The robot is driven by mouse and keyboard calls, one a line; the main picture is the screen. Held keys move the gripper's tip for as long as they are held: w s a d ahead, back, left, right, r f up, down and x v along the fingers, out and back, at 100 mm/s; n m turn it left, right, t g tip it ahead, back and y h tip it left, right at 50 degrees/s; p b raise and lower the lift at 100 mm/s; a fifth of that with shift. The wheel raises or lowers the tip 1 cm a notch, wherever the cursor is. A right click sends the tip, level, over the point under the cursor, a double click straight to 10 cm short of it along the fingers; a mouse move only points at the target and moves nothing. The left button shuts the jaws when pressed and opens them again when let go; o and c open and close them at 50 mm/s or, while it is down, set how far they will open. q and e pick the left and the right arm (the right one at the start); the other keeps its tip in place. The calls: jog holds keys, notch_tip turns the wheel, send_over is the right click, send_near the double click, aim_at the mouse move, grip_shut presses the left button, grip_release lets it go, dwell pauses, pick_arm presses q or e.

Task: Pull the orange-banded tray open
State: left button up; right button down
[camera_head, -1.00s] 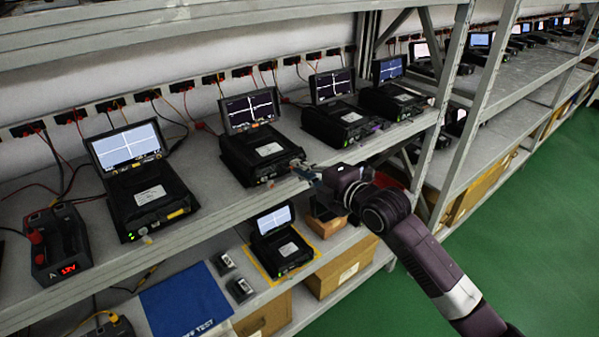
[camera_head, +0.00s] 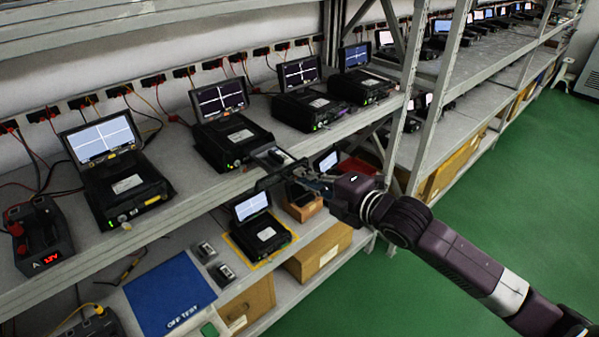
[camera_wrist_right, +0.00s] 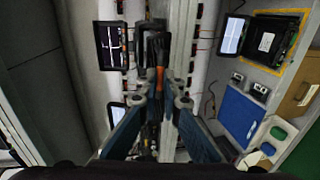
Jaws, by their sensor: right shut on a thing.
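The tray (camera_head: 271,156) stands partly out of the front of a black tester (camera_head: 226,140) on the upper shelf. The tester has a raised screen showing a white cross. My right gripper (camera_head: 297,172) is at the tray's outer end, beyond the shelf edge, and is shut on it. In the right wrist view the two blue-grey fingers (camera_wrist_right: 160,84) close around a dark part with an orange band (camera_wrist_right: 160,77). The fingers partly hide the tray's front. My left gripper is in neither view.
Similar testers stand on both sides, one at the left (camera_head: 122,185) and one at the right (camera_head: 309,108). A lower shelf holds a small tester (camera_head: 263,232), a blue mat (camera_head: 168,294) and cardboard boxes (camera_head: 319,252). Green floor (camera_head: 500,235) is open at the right.

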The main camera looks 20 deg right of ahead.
jog(key=shift+w, duration=0.15)
jog(key=c, duration=2.2)
grip_release()
jog(key=shift+c, duration=0.2)
jog(key=shift+o, duration=0.7)
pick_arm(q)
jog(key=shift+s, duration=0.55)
pick_arm(e)
jog(key=v, duration=1.2)
